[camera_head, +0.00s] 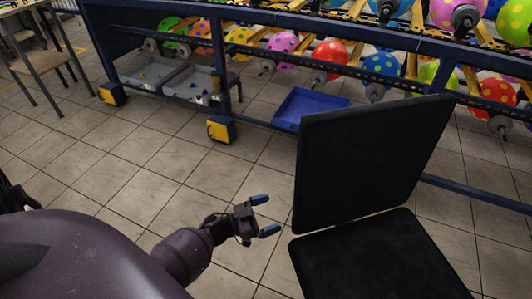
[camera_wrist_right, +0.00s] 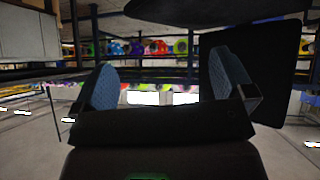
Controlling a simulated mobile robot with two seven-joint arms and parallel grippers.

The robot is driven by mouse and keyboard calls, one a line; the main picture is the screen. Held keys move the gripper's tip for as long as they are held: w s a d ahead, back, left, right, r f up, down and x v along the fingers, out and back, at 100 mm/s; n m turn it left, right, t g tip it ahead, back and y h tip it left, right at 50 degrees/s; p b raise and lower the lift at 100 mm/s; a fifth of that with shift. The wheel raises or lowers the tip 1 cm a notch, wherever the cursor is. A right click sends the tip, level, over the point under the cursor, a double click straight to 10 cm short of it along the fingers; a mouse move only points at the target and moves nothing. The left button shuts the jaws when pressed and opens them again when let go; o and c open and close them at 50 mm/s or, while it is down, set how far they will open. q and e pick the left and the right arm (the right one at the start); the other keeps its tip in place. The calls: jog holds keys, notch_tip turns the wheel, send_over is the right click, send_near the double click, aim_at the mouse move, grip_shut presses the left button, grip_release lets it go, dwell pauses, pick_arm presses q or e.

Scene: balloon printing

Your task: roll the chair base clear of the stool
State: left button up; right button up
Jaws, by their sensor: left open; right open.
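A black chair shows in the head view, with its upright backrest (camera_head: 365,155) and flat seat (camera_head: 380,260) at the lower right. Its base is hidden below the seat and the picture edge. My left gripper (camera_head: 265,214) is open and empty, left of the chair and apart from it. My right gripper (camera_wrist_right: 168,82) is open in the right wrist view, with nothing visible between its blue fingers. A large dark panel (camera_wrist_right: 278,65) stands behind its right finger, perhaps part of the chair. A stool with a brownish seat (camera_head: 42,60) stands at the far upper left.
A dark blue rack (camera_head: 270,118) with several colourful balloons crosses the back. Grey bins (camera_head: 190,83) and a blue tray (camera_head: 305,105) sit at its foot. Yellow-covered feet (camera_head: 221,130) stick out onto the floor. Tiled floor (camera_head: 130,165) is free left of the chair.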

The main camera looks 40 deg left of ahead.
pick_arm(q)
jog(key=shift+s+d+f+g+h, duration=0.3)
jog(key=shift+s+f+g+h, duration=0.4)
jog(key=shift+g, duration=0.3)
jog(key=shift+w, duration=0.1)
jog(key=b+x, duration=0.1)
jog(key=x, duration=0.8)
jog(key=shift+w+d+f+b, duration=0.15)
jog(key=shift+w+b, duration=0.05)
jog(key=shift+b, duration=0.1)
jog(key=shift+w+d, duration=0.4)
jog(key=shift+w, duration=0.1)
jog(key=c, duration=0.9)
jog(key=shift+s+a, duration=0.1)
jog(key=shift+a, duration=0.2)
jog(key=c, duration=1)
